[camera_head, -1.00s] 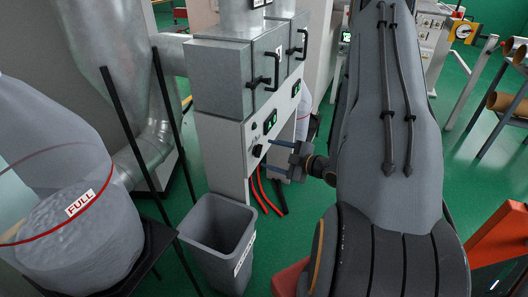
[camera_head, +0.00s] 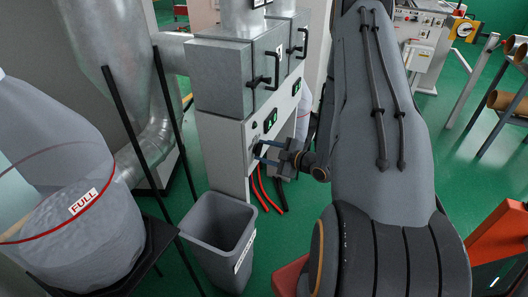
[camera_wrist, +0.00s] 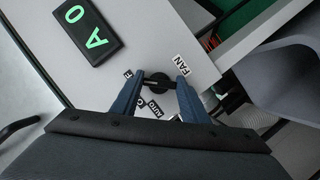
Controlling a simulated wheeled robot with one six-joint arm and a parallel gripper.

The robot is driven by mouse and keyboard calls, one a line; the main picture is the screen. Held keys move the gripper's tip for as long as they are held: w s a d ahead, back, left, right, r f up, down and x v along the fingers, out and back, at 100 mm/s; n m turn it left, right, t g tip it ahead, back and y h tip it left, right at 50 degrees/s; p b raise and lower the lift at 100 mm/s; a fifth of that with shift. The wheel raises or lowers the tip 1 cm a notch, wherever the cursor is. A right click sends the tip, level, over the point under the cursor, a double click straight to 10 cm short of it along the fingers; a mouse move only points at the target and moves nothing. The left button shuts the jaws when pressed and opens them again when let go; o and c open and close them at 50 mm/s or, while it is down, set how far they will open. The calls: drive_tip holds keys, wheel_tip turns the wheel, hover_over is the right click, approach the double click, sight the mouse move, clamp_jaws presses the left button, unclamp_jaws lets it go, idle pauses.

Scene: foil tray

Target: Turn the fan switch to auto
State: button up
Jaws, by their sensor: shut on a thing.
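The fan switch (camera_wrist: 158,88) is a round black knob with a bar handle on the pale front panel. In the wrist view it sits between the two blue fingers of my gripper (camera_wrist: 160,82), which are shut on its handle. Another small label by the left finger is partly hidden. In the head view my gripper (camera_head: 259,151) meets the panel at the switch, which the fingers largely hide.
A lit green display (camera_wrist: 87,32) is beside the switch on the panel. A grey bin (camera_head: 217,240) stands below and left of my gripper. Red hoses (camera_head: 266,193) hang under the cabinet (camera_head: 220,150). A filled bag marked FULL (camera_head: 75,225) is at the far left.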

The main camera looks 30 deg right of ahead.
drive_tip(key=shift+m, duration=0.3)
drive_tip(key=shift+w+d+m+g+y, duration=0.1)
drive_tip(key=shift+m+g+y, duration=0.85)
drive_tip(key=shift+m, duration=1)
drive_tip(key=shift+d+m+g+y, duration=0.1)
drive_tip(key=shift+m+g+y, duration=0.9)
drive_tip(key=shift+m, duration=1)
drive_tip(key=shift+w+d+m+g+y, duration=0.1)
drive_tip(key=shift+m+g+y, duration=0.55)
drive_tip(key=shift+m+y, duration=0.95)
drive_tip(key=shift+m+h, duration=0.25)
drive_tip(key=shift+m, duration=0.2)
drive_tip(key=o, duration=1.1)
drive_tip(key=shift+c, duration=0.2)
drive_tip(key=shift+s, duration=0.1)
